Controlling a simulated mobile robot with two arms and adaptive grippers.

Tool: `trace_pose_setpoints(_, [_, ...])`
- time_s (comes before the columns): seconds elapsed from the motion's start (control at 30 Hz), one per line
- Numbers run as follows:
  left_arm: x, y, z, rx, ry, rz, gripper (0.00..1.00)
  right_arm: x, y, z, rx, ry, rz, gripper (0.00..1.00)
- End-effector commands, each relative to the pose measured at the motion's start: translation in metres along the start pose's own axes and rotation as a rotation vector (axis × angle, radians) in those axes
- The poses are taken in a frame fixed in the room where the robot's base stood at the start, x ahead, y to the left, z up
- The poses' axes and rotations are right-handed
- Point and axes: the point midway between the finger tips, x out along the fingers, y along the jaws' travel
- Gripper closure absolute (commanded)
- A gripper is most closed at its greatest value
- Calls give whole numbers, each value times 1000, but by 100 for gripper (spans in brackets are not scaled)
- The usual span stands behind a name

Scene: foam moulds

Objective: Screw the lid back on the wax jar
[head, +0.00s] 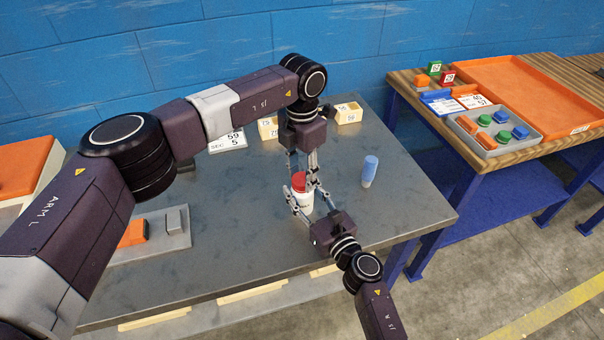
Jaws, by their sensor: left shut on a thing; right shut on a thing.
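The wax jar (305,203) is a white jar standing on the grey metal table. The red lid (299,181) is on top of the jar; I cannot tell whether it is threaded on. My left gripper (304,178) comes down from above and is shut on the red lid. My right gripper (303,205) reaches in from the lower right and is shut on the white jar body. The fingers of both grippers partly cover the jar and lid.
A blue-capped bottle (369,171) stands right of the jar. Cream blocks (348,113) and a number card (227,141) lie at the back. A grey mould with an orange piece (132,234) is at left. A wooden table (489,164) with trays stands at right.

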Motion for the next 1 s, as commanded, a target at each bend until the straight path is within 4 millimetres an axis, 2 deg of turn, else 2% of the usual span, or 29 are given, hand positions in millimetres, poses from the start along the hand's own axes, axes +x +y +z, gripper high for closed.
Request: trace_pose_setpoints(1.0, [0,2,2,1822,-3,-4,72,0,0,-1,0,1,0,100])
